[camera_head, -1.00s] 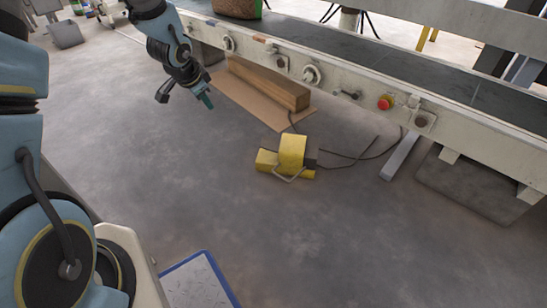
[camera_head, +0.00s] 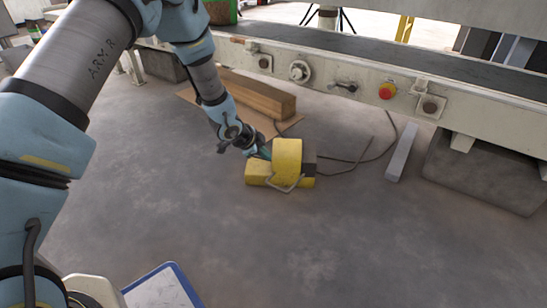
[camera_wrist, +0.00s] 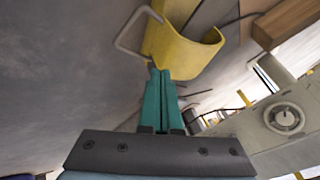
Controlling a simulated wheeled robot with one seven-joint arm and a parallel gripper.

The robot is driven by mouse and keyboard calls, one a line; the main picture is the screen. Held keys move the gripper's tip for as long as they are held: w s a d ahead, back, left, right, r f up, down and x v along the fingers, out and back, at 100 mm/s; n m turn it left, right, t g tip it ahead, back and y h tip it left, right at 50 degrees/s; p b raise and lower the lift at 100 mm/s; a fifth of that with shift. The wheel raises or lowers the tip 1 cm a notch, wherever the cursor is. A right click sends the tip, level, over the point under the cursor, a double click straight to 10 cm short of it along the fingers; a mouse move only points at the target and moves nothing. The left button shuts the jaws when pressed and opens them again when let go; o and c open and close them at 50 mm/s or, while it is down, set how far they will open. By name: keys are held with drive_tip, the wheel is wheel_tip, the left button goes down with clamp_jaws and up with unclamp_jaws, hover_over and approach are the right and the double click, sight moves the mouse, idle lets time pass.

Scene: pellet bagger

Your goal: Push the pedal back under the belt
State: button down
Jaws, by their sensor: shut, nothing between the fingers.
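The yellow pedal (camera_head: 286,157) sits on the floor in front of the conveyor belt (camera_head: 400,62), with a grey wire loop at its front and a dark cable behind it. In the wrist view the pedal's curved yellow hood (camera_wrist: 178,48) lies right beyond my fingertips. My gripper (camera_head: 264,152) is at the pedal's left rear side, low near the floor. Its teal fingers (camera_wrist: 160,78) are shut together with nothing between them. The tips are at the hood's edge; I cannot tell whether they touch it.
A wooden beam (camera_head: 250,92) lies on flat cardboard (camera_head: 290,124) behind my gripper. The belt frame carries a red button (camera_head: 387,91). The floor in front is clear.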

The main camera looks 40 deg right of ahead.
drive_tip(key=b, duration=0.3)
approach(280, 161)
wheel_tip(280, 161, down, 3)
drive_tip(key=s, duration=0.2)
drive_tip(key=shift+w+d, duration=1.5)
drive_tip(key=shift+d, duration=0.2)
drive_tip(key=shift+r, duration=0.1)
